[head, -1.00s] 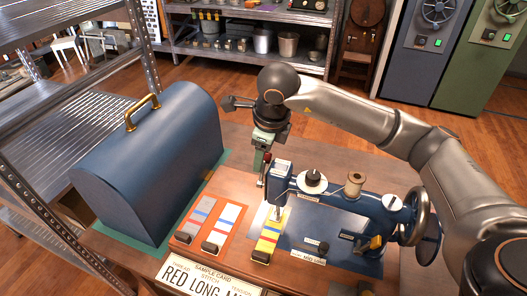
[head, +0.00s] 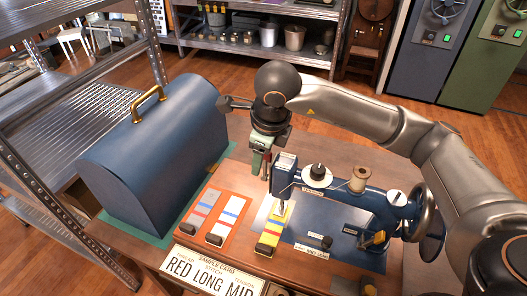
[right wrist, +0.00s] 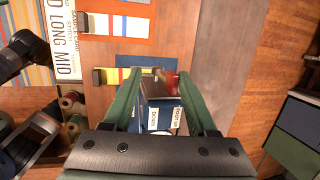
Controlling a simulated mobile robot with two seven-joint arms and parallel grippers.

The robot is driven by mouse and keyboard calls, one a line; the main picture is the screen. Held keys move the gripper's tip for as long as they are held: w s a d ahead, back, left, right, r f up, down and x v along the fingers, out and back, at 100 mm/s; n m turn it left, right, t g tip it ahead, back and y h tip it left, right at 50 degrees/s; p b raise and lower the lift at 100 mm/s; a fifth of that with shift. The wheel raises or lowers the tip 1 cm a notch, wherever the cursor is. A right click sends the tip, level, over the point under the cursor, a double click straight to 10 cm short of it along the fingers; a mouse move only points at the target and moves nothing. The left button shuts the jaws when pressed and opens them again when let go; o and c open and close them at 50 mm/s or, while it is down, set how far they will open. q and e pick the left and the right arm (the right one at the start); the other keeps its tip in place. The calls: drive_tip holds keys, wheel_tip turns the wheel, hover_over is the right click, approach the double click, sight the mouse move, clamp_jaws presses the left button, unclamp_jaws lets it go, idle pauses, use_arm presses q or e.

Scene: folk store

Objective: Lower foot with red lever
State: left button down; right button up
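The blue sewing machine (head: 335,186) stands on the table, its head (head: 285,162) at the left end above a yellow, red and blue striped sample (head: 272,230). The red lever (head: 267,169) is on the back left of the head. In the right wrist view, the red lever (right wrist: 172,80) lies between my fingertips, near the right one. My right gripper (right wrist: 162,78) is open; its green fingers straddle the head's end. I cannot tell whether a finger touches the lever. The presser foot is too small to make out clearly. My left gripper is not clearly in view.
A blue domed case (head: 158,150) with a brass handle stands left of the machine. A sample card (head: 215,220) and a sign reading "RED LONG MID" (head: 212,275) lie in front. A metal shelf (head: 60,100) stands at the far left.

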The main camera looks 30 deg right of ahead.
drive_tip(key=shift+s+a+f+b, duration=0.4)
drive_tip(key=shift+s+a+b, duration=0.05)
drive_tip(key=shift+s+a, duration=0.2)
drive_tip(key=shift+s+a+f+b, duration=0.35)
drive_tip(key=shift+s+a+b, duration=0.15)
drive_tip(key=shift+a, duration=0.1)
drive_tip(key=shift+w, duration=0.1)
drive_tip(key=shift+w+d+r, duration=0.2)
drive_tip(key=shift+d+r, duration=0.05)
drive_tip(key=shift+r, duration=0.15)
drive_tip(key=p+v, duration=0.4)
drive_tip(key=v, duration=0.3)
drive_tip(key=shift+s+r+p, duration=0.2)
drive_tip(key=shift+r+p, duration=0.1)
drive_tip(key=shift+r, duration=0.1)
idle(0.3)
